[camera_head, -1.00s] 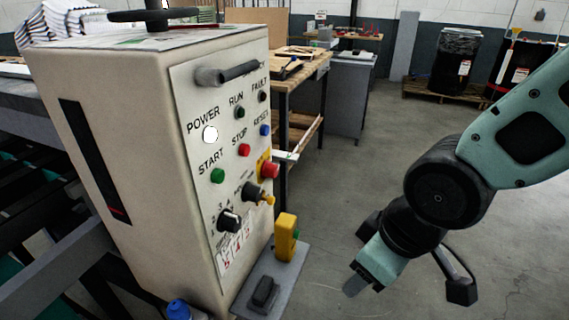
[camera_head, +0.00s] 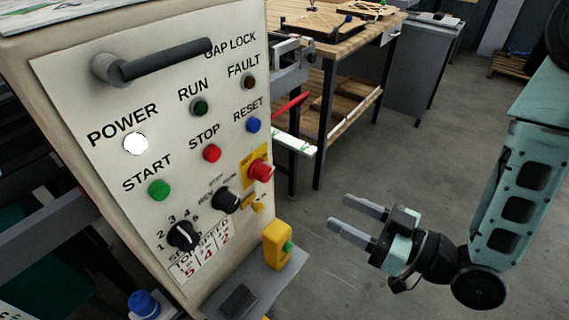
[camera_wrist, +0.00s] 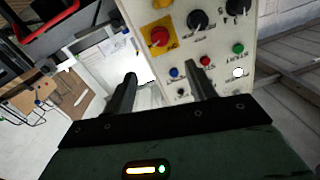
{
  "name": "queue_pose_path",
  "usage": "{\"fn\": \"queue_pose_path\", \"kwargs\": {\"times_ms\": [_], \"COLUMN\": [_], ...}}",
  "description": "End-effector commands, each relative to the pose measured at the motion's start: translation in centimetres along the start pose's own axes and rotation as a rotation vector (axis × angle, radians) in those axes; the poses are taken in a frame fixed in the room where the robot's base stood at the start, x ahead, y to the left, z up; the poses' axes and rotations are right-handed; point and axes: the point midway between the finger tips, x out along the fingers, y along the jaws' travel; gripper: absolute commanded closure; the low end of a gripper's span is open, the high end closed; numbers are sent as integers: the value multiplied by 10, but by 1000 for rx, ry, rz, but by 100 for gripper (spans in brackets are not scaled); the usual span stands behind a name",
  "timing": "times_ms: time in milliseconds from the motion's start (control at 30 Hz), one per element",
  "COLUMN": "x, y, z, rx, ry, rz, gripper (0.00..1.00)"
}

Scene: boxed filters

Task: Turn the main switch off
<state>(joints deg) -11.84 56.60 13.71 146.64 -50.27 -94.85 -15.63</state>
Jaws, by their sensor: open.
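The pale control panel (camera_head: 105,75) stands at the left in the head view. A red knob (camera_head: 260,171) sits on a yellow plate at its right edge; it also shows in the wrist view (camera_wrist: 158,38). A black selector knob (camera_head: 226,200) is left of and below it, and a yellow part (camera_head: 252,206) is beneath it. No readable label says which is the main switch. The POWER lamp (camera_head: 135,143) glows white. My gripper (camera_head: 341,213) is open and empty, right of the panel, apart from it, fingers pointing left. In the wrist view its fingers (camera_wrist: 160,76) frame the panel's edge.
A black handle (camera_head: 165,60) juts out above. A wooden workbench (camera_head: 350,45) is behind. The floor around my gripper is clear.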

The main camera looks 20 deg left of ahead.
Motion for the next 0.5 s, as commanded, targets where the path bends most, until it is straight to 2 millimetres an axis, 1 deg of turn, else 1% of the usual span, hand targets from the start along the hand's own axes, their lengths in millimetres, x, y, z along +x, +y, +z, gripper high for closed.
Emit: {"fn": "queue_pose_path", "kwargs": {"times_ms": [133, 267, 300, 333, 500], "x": [9, 30, 31, 32, 40], "y": [0, -1, 1, 2, 5], "z": [-2, -2, 3, 4, 4], "rx": [0, 0, -2, -2, -4], "ry": [15, 16, 14, 15, 15], "rz": [-2, -3, -1, -2, -3], "gripper": [44, 44, 44, 44, 44]}}
